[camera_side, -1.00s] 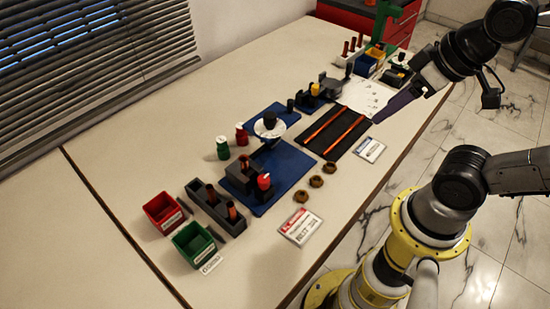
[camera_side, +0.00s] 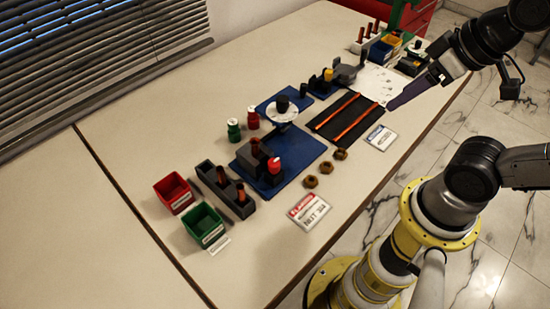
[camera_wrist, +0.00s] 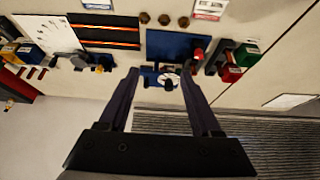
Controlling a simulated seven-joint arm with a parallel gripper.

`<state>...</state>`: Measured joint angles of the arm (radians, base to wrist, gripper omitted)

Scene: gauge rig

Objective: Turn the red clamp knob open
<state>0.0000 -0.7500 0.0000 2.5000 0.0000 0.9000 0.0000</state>
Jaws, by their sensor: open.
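The red clamp knob (camera_side: 274,165) sits upright on a dark clamp block (camera_side: 252,155) on the front blue plate (camera_side: 304,151). In the wrist view the red knob (camera_wrist: 198,54) is beyond the tip of the right-hand finger. My gripper (camera_side: 391,106) is at the right in the side view, over the bench edge and well away from the knob. In the wrist view my gripper (camera_wrist: 159,71) shows two dark fingers spread apart with nothing held between them. The side view does not show the gap between the fingers clearly.
A round white dial (camera_side: 281,110) with a black top stands behind the knob. Green (camera_side: 234,130) and red (camera_side: 253,120) bottles, a dark block with copper pegs (camera_side: 224,188), red (camera_side: 173,193) and green (camera_side: 204,224) bins and several brass nuts (camera_side: 326,168) surround the plate. The bench's left part is clear.

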